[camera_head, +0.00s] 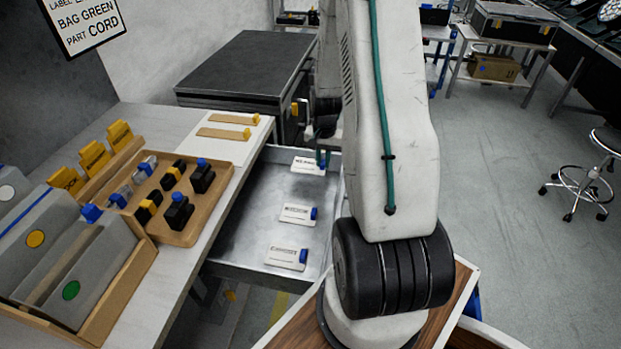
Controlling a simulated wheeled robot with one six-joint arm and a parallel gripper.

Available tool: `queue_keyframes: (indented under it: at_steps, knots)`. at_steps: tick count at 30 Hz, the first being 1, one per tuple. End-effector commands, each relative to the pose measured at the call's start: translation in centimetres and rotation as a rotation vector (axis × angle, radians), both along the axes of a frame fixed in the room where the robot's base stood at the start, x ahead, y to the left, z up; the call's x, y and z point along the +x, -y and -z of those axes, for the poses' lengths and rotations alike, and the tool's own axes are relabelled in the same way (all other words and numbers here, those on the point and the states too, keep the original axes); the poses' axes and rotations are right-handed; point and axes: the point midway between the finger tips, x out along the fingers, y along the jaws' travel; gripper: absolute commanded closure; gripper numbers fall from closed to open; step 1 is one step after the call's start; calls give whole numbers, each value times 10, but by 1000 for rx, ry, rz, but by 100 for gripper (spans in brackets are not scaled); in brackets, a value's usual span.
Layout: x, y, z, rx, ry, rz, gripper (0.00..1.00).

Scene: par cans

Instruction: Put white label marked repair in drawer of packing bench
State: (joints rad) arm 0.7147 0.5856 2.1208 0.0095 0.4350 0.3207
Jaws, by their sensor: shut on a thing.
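The metal drawer (240,238) of the packing bench (178,262) is pulled open. Two white labels with blue tabs, a middle one (297,214) and a near one (287,257), lie apart on its floor. A third white label (307,165) is at the drawer's far end, at my gripper (323,157). My gripper is mostly hidden behind my arm and is shut on this far label. I cannot tell whether that label touches the drawer floor. The print on the labels is too small to read.
A wooden tray (215,172) of small black parts and a wooden rack (125,290) of grey folders stand on the bench. Two tan tags (223,133) lie on a white sheet. A black case (245,65) stands behind. A stool (583,180) is at right; the floor between is clear.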

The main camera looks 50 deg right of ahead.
Motion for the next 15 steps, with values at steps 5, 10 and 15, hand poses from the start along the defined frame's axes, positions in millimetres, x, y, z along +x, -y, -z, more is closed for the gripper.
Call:
queue_keyframes:
  at_steps: [5,10,15]
  knots:
    - [1,-1,21,0,0,-2,100]
    - [1,-2,37,1,0,-4,100]
    - [1,-2,61,1,-2,-5,100]
